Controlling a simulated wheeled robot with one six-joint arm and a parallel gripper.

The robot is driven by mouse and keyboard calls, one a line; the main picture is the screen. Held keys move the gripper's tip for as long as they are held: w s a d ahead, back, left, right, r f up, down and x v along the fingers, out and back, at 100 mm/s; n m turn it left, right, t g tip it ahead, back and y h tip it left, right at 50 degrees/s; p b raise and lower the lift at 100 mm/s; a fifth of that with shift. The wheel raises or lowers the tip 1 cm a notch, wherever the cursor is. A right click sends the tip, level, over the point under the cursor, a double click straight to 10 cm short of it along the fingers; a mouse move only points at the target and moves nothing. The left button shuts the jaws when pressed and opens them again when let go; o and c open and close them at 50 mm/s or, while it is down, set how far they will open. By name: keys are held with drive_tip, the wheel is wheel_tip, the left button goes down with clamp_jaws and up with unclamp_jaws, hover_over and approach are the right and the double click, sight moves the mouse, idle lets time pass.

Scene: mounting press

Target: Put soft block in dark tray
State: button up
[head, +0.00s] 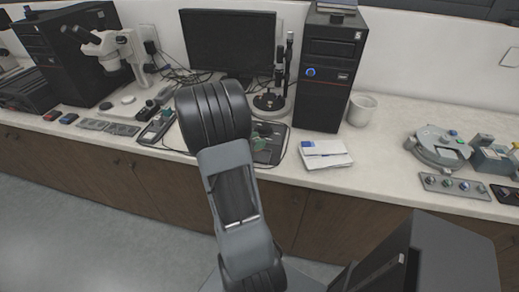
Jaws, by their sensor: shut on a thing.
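A dark tray (273,155) lies on the counter just right of my arm, and its left part is hidden behind the arm. A small greenish piece (260,142) shows over the tray, with a dark shape beside it; I cannot tell whether it is the soft block or whether it touches the tray. My arm rises from the bottom of the head view and bends over the counter's front edge. My gripper cannot be made out, as the arm covers the area behind it.
A monitor (228,42), a stand with a round base (271,102) and a black computer tower (328,75) stand behind the tray. White packets (325,154) and a white cup (361,109) are to the right. A microscope (112,48) stands left. Bare counter lies right of the packets.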

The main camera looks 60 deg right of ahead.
sight(260, 156)
drive_tip(key=shift+s+d+f, duration=0.1)
drive_tip(key=shift+d+f, duration=0.8)
drive_tip(key=shift+f, duration=0.15)
drive_tip(key=shift+d+f, duration=0.1)
drive_tip(key=shift+f, duration=1.55)
drive_tip(key=shift+f, duration=0.1)
drive_tip(key=shift+f, duration=0.15)
drive_tip(key=o, duration=1.1)
